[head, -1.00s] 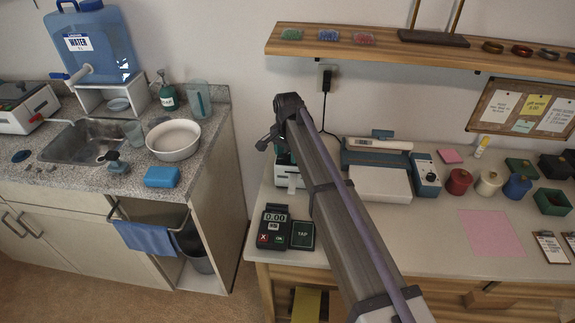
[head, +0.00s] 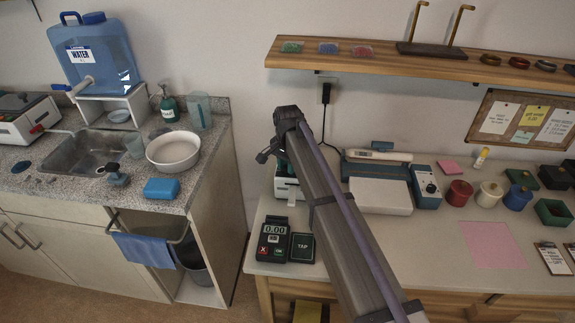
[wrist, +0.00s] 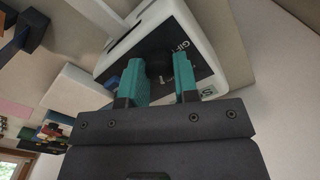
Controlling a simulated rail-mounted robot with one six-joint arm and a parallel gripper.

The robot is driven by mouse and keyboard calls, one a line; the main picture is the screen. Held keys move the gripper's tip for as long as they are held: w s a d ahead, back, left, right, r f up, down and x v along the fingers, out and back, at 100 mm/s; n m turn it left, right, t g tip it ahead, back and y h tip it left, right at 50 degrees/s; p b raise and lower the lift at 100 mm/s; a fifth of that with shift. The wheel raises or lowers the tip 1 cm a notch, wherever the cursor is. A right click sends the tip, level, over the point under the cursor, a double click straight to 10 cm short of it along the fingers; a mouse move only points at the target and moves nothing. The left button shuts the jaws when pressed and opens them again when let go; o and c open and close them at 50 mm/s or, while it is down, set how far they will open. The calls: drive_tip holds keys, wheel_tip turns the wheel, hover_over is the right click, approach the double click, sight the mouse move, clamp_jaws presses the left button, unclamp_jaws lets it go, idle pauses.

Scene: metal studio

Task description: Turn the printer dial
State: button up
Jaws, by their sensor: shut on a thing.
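In the wrist view, a white boxy device (wrist: 193,38) with a black front panel and partly hidden lettering fills the upper middle; it appears to be the printer. A dark round dial (wrist: 158,67) on that panel lies between the teal fingers of my gripper (wrist: 160,72). The fingers are shut on the dial, one on each side. In the head view, the device (head: 287,188) stands at the left end of the worktable, mostly hidden behind my arm. My gripper's fingertips are hardly visible there.
A card terminal (head: 272,240) and a dark TAP pad (head: 302,247) stand in front of the device. To the right are a white and blue machine (head: 381,196), a blue control box (head: 427,183) and several pots. A shelf (head: 400,61) hangs above the table.

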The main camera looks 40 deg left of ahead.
drive_tip(key=n, duration=1.7)
drive_tip(key=shift+n, duration=0.4)
drive_tip(key=n, duration=0.6)
idle(0.4)
drive_tip(key=o, duration=0.9)
drive_tip(key=shift+r, duration=0.1)
